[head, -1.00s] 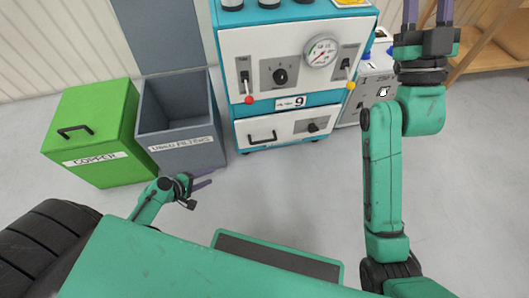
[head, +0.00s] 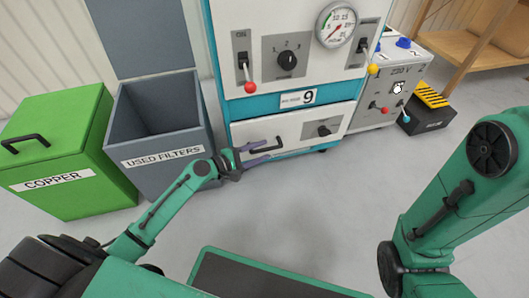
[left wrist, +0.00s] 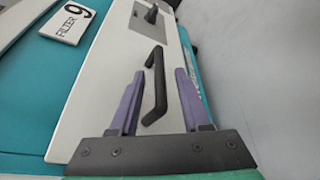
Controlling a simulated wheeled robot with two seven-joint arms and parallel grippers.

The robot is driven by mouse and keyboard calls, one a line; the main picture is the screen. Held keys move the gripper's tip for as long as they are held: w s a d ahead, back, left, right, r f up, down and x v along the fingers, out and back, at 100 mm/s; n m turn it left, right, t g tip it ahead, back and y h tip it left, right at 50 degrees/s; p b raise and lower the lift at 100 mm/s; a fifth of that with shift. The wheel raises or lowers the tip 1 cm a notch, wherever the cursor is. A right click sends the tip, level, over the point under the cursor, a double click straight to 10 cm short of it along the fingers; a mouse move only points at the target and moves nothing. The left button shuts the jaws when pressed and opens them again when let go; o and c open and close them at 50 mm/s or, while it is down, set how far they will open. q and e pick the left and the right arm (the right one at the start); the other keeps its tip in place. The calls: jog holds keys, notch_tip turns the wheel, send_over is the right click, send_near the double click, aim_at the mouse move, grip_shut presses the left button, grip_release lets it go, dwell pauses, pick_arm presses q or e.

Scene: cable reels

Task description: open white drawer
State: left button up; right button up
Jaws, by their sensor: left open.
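The white drawer (head: 305,128) is the lower front panel of the teal and white cabinet, and it looks shut. It has a black bar handle (head: 266,146) on its left part and a black knob (head: 323,130) to the right. In the left wrist view the handle (left wrist: 157,85) lies between the two purple fingers. My left gripper (head: 257,152) is open just in front of the handle, with one finger on each side of it. I cannot tell whether they touch it. My right arm is at the right of the head view, and its gripper is out of frame.
Left of the cabinet stand a grey used-filters bin (head: 164,118) with its lid up and a green copper bin (head: 55,150). Right of it are a grey-white unit (head: 385,85), a black box with yellow stripes (head: 428,112) and a wooden shelf (head: 470,45). The floor in front is clear.

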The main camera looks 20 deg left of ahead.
pick_arm(q)
jog(key=shift+x, duration=0.85)
grip_shut()
dwell(0.8)
